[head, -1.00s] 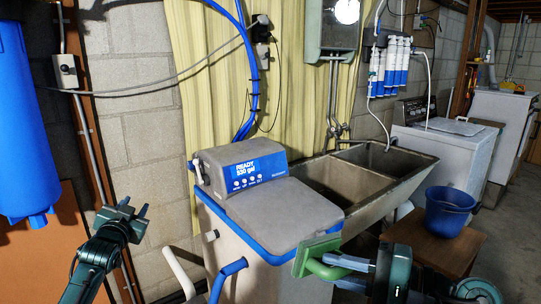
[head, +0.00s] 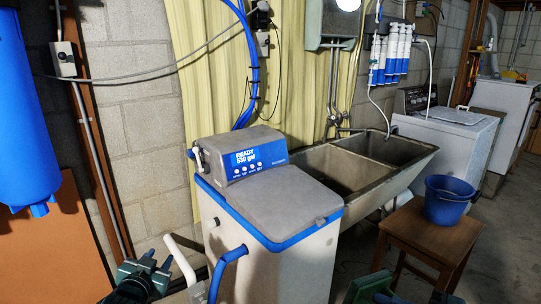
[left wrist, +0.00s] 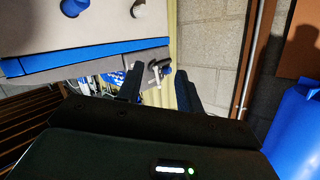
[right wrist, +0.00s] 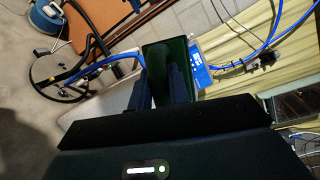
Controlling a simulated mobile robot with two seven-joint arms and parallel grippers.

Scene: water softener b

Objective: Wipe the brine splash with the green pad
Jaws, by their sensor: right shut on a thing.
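The green pad (head: 368,287) shows at the bottom edge of the head view, in front of and below the right side of the water softener (head: 275,265). My right gripper (right wrist: 166,78) is shut on the pad's green handle (right wrist: 158,60) in the right wrist view. The softener has a grey lid (head: 285,205) with a blue rim and a control head (head: 240,157) reading READY 530 gal. My left gripper (head: 153,262) is open and empty at lower left, left of the softener; its fingers stand apart in the left wrist view (left wrist: 160,85). I cannot make out a brine splash.
A twin concrete sink (head: 375,165) stands behind the softener. A blue bucket (head: 447,200) sits on a wooden stool (head: 425,237) at right. A white pipe (head: 183,258) and a blue pipe (head: 226,265) are by the softener's left side. Floor shows between the softener and stool.

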